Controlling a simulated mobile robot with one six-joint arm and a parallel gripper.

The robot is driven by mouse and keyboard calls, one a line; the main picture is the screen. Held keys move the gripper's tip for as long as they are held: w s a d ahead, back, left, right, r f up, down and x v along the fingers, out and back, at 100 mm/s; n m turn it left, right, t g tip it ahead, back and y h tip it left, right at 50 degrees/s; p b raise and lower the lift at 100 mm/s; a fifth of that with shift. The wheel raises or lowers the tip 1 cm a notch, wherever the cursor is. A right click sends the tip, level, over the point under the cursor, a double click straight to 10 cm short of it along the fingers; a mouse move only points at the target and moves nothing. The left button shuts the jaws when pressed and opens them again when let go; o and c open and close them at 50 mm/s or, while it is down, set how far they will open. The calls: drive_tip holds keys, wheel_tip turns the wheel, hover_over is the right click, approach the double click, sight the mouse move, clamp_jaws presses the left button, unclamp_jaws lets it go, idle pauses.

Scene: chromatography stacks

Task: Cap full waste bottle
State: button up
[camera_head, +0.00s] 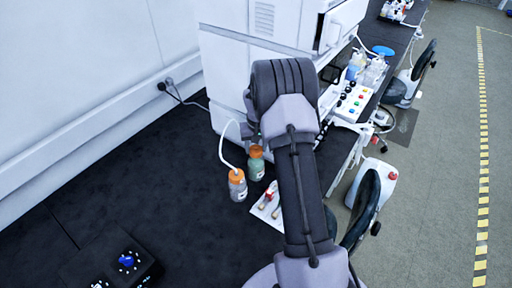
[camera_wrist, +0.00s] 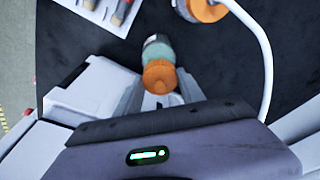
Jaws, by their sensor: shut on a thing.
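A bottle with greenish contents (camera_head: 256,171) stands on the dark bench beside the white instrument. An orange cap (camera_head: 256,151) is at its mouth; I cannot tell whether it is seated. In the wrist view the bottle (camera_wrist: 157,49) and the orange cap (camera_wrist: 160,76) line up in front of my gripper (camera_wrist: 158,100). My gripper is shut on the orange cap, its fingers partly hidden by the wrist housing. A second bottle (camera_head: 237,192) with an orange top and a white tube stands to the left; its orange top (camera_wrist: 202,10) shows at the wrist view's upper edge.
A white sheet (camera_head: 262,215) with small red-and-tan items lies just right of the bottles. The white instrument (camera_head: 225,75) stands close behind. The white tube (camera_wrist: 262,45) curves close by on the right in the wrist view.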

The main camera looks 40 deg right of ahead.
drive_tip(key=shift+f, duration=0.15)
idle(0.5)
drive_tip(key=o, duration=1.4)
drive_tip(key=shift+o, duration=0.3)
drive_tip(key=o, duration=0.4)
drive_tip(key=shift+r+p, duration=2.1)
drive_tip(key=shift+r, duration=1.5)
clamp_jaws()
